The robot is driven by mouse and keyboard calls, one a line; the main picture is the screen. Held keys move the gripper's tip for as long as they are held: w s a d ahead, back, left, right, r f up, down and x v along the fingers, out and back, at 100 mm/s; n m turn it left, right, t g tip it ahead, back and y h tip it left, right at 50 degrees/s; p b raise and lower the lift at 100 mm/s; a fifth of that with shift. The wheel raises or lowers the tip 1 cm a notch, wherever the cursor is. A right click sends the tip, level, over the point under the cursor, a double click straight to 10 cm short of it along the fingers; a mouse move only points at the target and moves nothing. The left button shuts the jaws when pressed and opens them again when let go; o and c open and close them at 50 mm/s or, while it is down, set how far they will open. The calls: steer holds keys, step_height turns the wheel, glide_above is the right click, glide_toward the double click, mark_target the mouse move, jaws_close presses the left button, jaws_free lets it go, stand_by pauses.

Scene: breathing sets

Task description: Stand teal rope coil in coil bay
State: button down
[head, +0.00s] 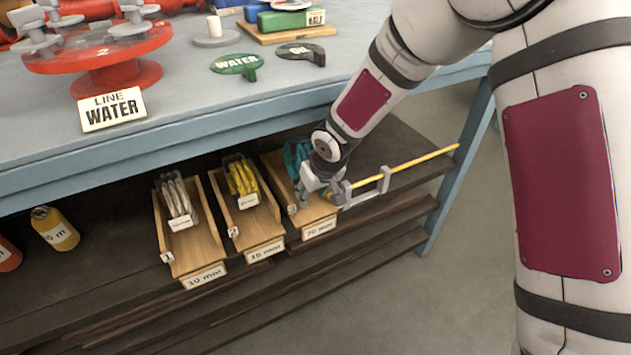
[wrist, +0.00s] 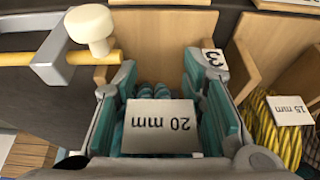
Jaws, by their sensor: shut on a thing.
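The teal rope coil (head: 294,156) is upright at the third wooden bay (head: 317,219), the rightmost one on the shelf. In the wrist view, the coil's teal strands (wrist: 160,91) and its white 20 mm tag (wrist: 160,127) sit between the two fingers. My gripper (head: 316,190) is shut on the coil from above; it also shows in the wrist view (wrist: 165,90). The bay's wooden board (wrist: 165,22) and its 3 label show ahead of the coil. The coil's underside is hidden, so I cannot tell whether it touches the bay floor.
Two neighbouring bays hold a white coil (head: 176,200) and a yellow coil (head: 242,180). A yellow rod (head: 415,161) on a grey bracket (head: 367,188) lies close to the right of my gripper. The blue tabletop edge (head: 200,140) overhangs the shelf.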

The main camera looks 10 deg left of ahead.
steer(key=shift+w+f, duration=0.15)
steer(key=shift+f+b, duration=0.35)
steer(key=shift+b, duration=0.1)
steer(key=shift+f, duration=0.15)
steer(key=c, duration=1)
jaws_free()
steer(key=shift+r+p, duration=0.4)
steer(key=shift+r, duration=0.15)
steer(key=p+v, duration=0.3)
steer(key=v, duration=0.4)
steer(key=shift+r, duration=0.3)
